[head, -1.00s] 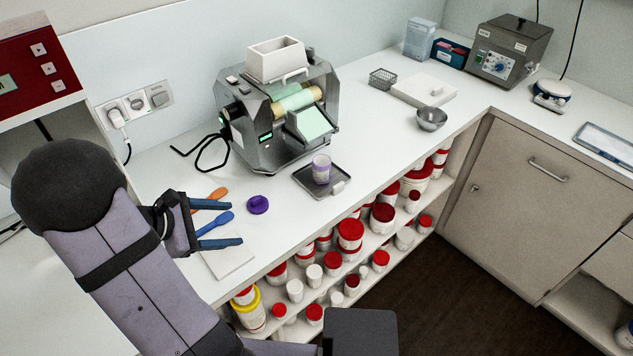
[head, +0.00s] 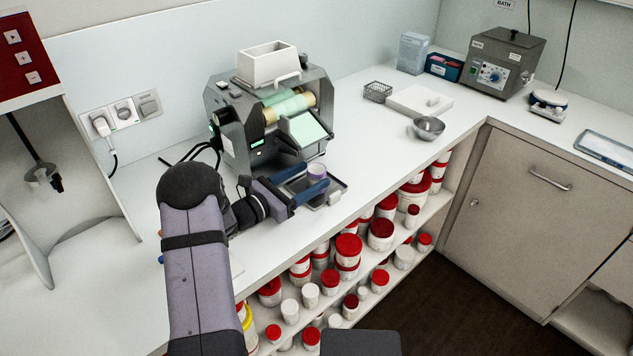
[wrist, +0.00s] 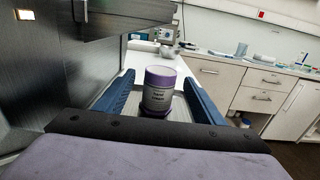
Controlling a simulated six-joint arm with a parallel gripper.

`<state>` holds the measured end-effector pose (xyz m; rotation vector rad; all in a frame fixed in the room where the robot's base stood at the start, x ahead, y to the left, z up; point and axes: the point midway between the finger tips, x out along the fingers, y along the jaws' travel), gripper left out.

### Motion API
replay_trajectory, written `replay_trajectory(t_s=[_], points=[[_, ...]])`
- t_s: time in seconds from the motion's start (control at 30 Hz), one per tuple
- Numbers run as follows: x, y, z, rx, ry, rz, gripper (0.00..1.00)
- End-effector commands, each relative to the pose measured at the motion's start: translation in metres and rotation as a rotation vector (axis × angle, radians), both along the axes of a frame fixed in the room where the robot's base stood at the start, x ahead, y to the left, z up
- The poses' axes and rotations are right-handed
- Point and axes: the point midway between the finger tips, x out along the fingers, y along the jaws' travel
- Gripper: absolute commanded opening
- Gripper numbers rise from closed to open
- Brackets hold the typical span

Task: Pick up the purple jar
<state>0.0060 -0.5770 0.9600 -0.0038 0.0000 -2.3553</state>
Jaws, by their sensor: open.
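The purple jar (head: 317,171) stands upright on a small dark tray (head: 331,199) in front of the mill. In the wrist view the jar stands between the two fingers, with a gap visible on each side. In the head view the fingers hide most of the jar's lower part.
The steel mill (head: 270,120) with green-tinted rollers stands close behind the tray. A metal bowl (head: 428,128) and a white slab (head: 418,101) are farther right. The counter's front edge is near the tray, above shelves of red-lidded tubs (head: 349,246).

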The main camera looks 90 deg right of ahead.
Motion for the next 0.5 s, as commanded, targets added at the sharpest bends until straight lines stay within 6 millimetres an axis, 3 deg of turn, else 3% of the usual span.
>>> replay_trajectory(t_s=[0.5], points=[[-0.023,-0.02,0.006,0.001,-0.002,-0.004,0.62]])
